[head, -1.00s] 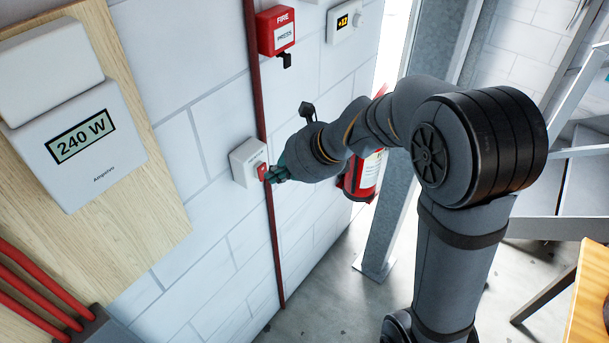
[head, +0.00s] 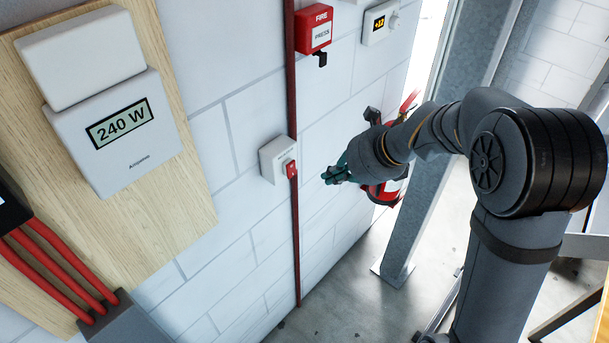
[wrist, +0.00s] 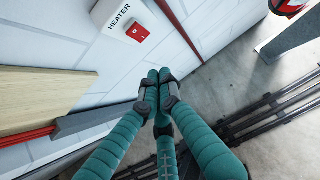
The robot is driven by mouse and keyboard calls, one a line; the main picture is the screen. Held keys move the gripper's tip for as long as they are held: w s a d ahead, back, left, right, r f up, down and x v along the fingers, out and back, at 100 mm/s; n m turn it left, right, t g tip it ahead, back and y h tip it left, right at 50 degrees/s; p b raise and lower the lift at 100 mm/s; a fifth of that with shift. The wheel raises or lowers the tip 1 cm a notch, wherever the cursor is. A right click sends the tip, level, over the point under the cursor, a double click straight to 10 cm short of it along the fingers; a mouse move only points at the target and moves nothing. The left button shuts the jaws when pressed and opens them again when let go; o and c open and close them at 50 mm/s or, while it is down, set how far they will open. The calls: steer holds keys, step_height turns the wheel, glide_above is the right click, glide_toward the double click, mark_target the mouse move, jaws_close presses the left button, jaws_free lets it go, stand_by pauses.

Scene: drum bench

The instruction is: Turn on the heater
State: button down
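The heater switch (head: 278,160) is a white wall box with a red rocker (head: 291,170), set beside a dark red pipe. In the wrist view the box (wrist: 121,18) reads HEATER, and its red rocker (wrist: 138,34) is near the top. My gripper (head: 333,175) has teal fingers and is to the right of the switch, apart from it. In the wrist view the fingertips (wrist: 158,82) are together with nothing visible between them. I cannot tell the rocker's position. The power meter (head: 120,132) on the wooden board reads 240 W.
A red fire call box (head: 313,27) and a small display unit (head: 381,21) reading about +12 are higher on the wall. A red extinguisher (head: 384,192) stands behind my wrist. A steel post (head: 425,190) is to the right. Red cables (head: 65,268) are at lower left.

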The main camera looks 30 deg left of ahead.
mark_target(292, 169)
steer(key=w+a+f+p, duration=0.1)
steer(key=a+f, duration=0.5)
steer(key=a, duration=0.2)
steer(key=shift+w+a+f+p, duration=0.15)
steer(key=shift+w+a+p, duration=0.05)
steer(key=shift+p, duration=0.2)
steer(key=shift+f, duration=0.1)
